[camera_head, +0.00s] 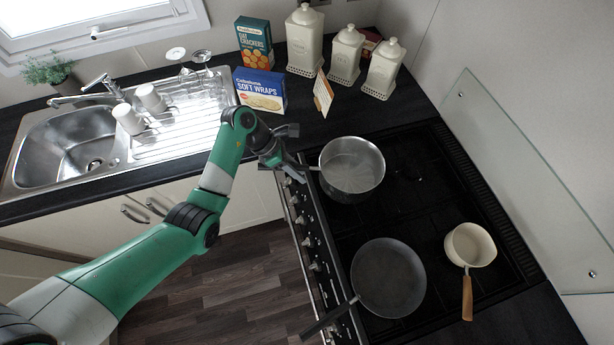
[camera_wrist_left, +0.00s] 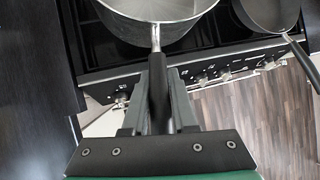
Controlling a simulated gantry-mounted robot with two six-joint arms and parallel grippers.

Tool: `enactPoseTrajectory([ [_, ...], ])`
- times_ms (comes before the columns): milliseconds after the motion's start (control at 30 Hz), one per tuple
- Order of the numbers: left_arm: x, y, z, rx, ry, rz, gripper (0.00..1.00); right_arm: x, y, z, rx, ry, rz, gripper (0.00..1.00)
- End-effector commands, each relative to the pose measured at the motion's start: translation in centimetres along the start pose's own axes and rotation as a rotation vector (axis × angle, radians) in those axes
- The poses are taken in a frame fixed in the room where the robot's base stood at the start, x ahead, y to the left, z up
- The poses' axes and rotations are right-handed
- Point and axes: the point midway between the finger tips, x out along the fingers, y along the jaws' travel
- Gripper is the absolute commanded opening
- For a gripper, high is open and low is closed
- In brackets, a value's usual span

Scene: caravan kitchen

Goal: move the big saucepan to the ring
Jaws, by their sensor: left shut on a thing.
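The big saucepan (camera_head: 353,168) is steel and stands upright at the back left of the black hob, seemingly on its surface. Its handle points left, toward my left gripper (camera_head: 296,166). In the left wrist view the gripper (camera_wrist_left: 158,100) is shut on the dark handle, with the saucepan (camera_wrist_left: 158,22) just beyond the fingertips. The rings under and around the pans are hard to make out on the dark hob (camera_head: 405,178). My right gripper is in neither view.
A dark frying pan (camera_head: 388,278) sits at the front of the hob, its handle jutting over the control knobs. A small cream pan (camera_head: 470,245) stands to its right. The back right of the hob is clear. Canisters (camera_head: 344,55) and food boxes (camera_head: 260,90) stand behind.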

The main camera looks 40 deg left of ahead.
Motion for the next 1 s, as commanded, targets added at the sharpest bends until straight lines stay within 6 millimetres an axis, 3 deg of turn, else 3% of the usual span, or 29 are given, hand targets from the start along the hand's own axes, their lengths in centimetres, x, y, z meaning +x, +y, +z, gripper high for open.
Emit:
enactPoseTrajectory([
  [200, 2.8, 1.1, -2.1, -0.006, -0.006, 0.007, 0.0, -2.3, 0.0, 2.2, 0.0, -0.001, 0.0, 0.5],
  [900, 3.5, 1.2, -2.6, -0.007, -0.006, 0.007, 0.0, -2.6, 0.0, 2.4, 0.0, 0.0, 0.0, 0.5],
  [933, 3.6, 1.2, -2.7, -0.01, -0.002, 0.006, 0.28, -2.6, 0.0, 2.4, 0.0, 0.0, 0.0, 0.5],
  [1000, 3.6, 1.2, -2.7, -0.009, -0.002, 0.006, 0.4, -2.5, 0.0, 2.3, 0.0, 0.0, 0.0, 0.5],
])
